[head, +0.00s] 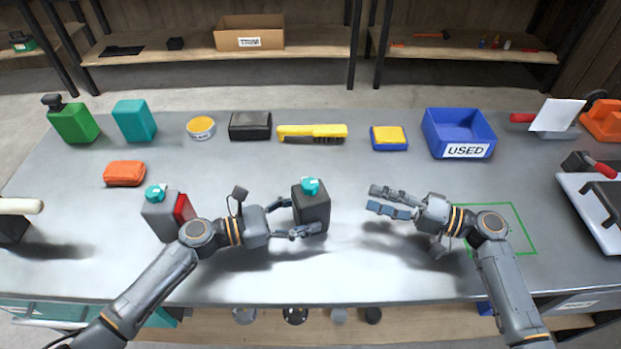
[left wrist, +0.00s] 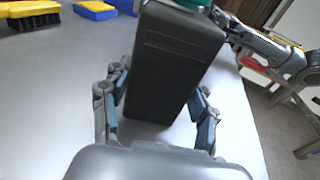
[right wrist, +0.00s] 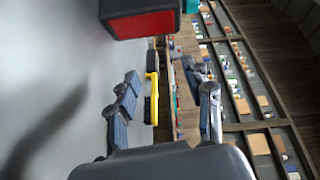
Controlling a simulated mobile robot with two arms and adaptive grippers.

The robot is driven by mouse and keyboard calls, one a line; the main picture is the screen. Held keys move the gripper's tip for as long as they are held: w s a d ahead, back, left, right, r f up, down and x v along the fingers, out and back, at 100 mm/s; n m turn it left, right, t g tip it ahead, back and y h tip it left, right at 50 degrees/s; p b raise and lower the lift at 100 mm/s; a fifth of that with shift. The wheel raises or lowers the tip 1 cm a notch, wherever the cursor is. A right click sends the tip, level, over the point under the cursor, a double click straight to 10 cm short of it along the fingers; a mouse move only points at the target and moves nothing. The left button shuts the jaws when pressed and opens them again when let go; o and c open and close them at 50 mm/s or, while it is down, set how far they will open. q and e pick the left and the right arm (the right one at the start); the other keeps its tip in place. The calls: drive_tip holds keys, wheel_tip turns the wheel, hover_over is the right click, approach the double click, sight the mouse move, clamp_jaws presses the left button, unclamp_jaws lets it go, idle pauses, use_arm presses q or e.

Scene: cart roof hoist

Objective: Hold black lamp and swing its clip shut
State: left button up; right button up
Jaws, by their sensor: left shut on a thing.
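The black lamp (head: 312,208), a dark box with a teal knob on top, stands upright near the middle of the bench. My left gripper (head: 292,218) is shut on it from the left; its fingers lie on both sides of the dark body (left wrist: 172,65) in the left wrist view. In the right wrist view a dark body with a red face (right wrist: 145,24) shows at the top, seemingly this lamp. My right gripper (head: 380,201) is open and empty, to the right of the lamp and apart from it. I cannot make out the clip.
A grey lamp with a red face (head: 162,218) stands behind my left arm. A green outline (head: 528,235) lies under my right arm. Along the back are a yellow brush (head: 312,131), a black box (head: 250,126) and a blue USED bin (head: 459,132). The bench between is clear.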

drive_tip(key=a+r+n+g+h, duration=0.1)
drive_tip(key=a+r+n+g, duration=0.2)
drive_tip(key=a+r+n, duration=0.1)
drive_tip(key=a+r+n+g+h, duration=0.2)
drive_tip(key=a+r+n+g, duration=0.1)
drive_tip(key=a+n, duration=0.4)
drive_tip(key=a+r+n+g+h, duration=0.2)
drive_tip(key=a+r+n+g, duration=0.1)
drive_tip(key=a+n, duration=0.3)
drive_tip(key=shift+w+r+n, duration=0.1)
drive_tip(key=shift+r+n, duration=0.4)
drive_tip(key=shift+r, duration=0.4)
wheel_tip(320, 180, up, 3)
drive_tip(key=s+a+n+h, duration=0.1)
drive_tip(key=s+n+h, duration=0.1)
drive_tip(key=n+h, duration=0.3)
drive_tip(key=n+t+h, duration=0.1)
drive_tip(key=t+h, duration=0.1)
drive_tip(key=h, duration=0.5)
approach(310, 183)
wheel_tip(310, 183, down, 9)
drive_tip(key=shift+s+d+f, duration=0.1)
drive_tip(key=shift+d, duration=0.05)
clamp_jaws()
